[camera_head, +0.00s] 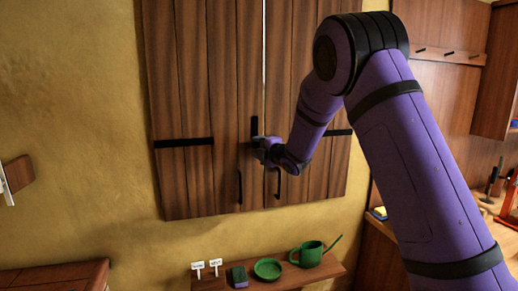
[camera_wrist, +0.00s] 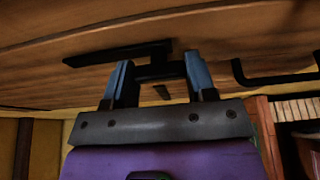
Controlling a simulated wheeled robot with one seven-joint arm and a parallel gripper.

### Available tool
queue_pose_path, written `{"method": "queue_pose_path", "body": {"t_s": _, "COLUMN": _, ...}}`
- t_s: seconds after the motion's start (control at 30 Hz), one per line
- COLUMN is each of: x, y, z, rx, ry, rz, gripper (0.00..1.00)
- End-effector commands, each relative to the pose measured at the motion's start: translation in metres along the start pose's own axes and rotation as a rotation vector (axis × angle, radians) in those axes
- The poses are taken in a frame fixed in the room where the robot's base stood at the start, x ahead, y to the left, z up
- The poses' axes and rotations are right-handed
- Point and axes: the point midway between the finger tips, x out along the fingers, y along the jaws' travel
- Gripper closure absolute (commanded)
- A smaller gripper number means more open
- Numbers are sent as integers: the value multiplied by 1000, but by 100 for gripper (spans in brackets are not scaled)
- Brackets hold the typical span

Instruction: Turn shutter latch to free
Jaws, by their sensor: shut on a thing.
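The wooden shutters, a left leaf (camera_head: 185,90) and a right leaf (camera_head: 325,190), hang on the yellow wall and look closed, with a thin bright line between them near the top. The black shutter latch (camera_head: 254,126) shows as a short upright bar by the middle seam, its lower part hidden by my gripper (camera_head: 262,152). In the wrist view, the latch (camera_wrist: 115,54) is a long flat bar with a crosspiece between the two blue-grey fingers. My gripper (camera_wrist: 158,72) is shut on this latch part, close against the wood.
Black pull handles (camera_head: 240,187) hang low on both leaves; one handle (camera_wrist: 270,78) lies right of my fingers in the wrist view. Below, a small shelf (camera_head: 325,270) holds a green watering can (camera_head: 311,254), a green dish (camera_head: 268,268) and white labels (camera_head: 197,266).

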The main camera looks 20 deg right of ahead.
Motion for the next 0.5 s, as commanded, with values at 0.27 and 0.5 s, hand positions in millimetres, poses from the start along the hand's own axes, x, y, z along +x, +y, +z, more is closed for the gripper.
{"method": "queue_pose_path", "body": {"t_s": 0.27, "x": 0, "y": 0, "z": 0, "rx": -1, "ry": -1, "rz": -1, "gripper": 23}}
{"method": "queue_pose_path", "body": {"t_s": 0.5, "x": -2, "y": 0, "z": 0, "rx": 0, "ry": -1, "rz": 0, "gripper": 23}}
